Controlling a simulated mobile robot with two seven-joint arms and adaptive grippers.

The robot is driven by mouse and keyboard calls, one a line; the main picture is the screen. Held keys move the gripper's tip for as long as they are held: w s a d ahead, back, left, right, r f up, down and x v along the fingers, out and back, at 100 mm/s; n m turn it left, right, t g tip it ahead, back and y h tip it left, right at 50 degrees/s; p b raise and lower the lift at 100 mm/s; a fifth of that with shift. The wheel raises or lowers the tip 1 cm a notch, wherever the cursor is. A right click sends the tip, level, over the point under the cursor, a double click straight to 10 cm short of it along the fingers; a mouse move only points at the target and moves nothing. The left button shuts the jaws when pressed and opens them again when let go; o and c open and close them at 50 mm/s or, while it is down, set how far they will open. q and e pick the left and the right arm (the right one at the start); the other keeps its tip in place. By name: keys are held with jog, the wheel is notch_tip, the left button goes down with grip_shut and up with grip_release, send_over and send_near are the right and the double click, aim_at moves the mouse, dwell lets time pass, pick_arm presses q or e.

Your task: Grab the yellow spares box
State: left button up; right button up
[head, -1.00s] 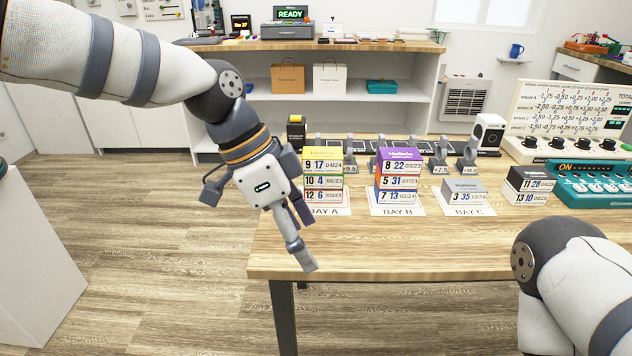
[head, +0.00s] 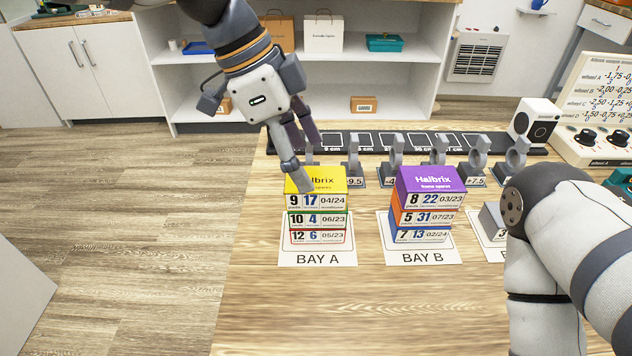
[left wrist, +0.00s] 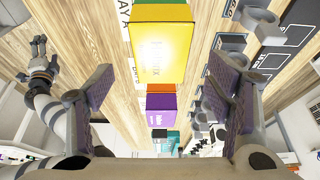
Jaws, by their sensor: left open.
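The yellow spares box (head: 318,180) is the top box of the stack in Bay A, above a green-edged box (head: 318,219) and a red-edged box (head: 318,237). My left gripper (head: 303,160) is open at the yellow box; one finger overlaps its top in the head view, and I cannot tell whether it touches. In the left wrist view the yellow box (left wrist: 160,45) lies ahead of the spread fingers (left wrist: 162,78), with nothing gripped. My right gripper shows small at the left of the left wrist view (left wrist: 38,47), away from the boxes; its jaws are unclear.
Right of it, the Bay B stack has a purple box (head: 430,180) on top. A grey box (head: 492,222) is partly hidden behind my right arm. Grey upright holders (head: 396,160) and a dark rail (head: 365,142) stand behind the stacks. The table front (head: 340,310) is clear.

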aim_at(316, 178)
pick_arm(q)
jog(key=x, duration=0.5)
jog(key=shift+w+f, duration=0.1)
jog(key=shift+f, duration=0.1)
jog(key=shift+a, duration=0.1)
jog(key=c, duration=1.3)
jog(key=shift+r, duration=0.15)
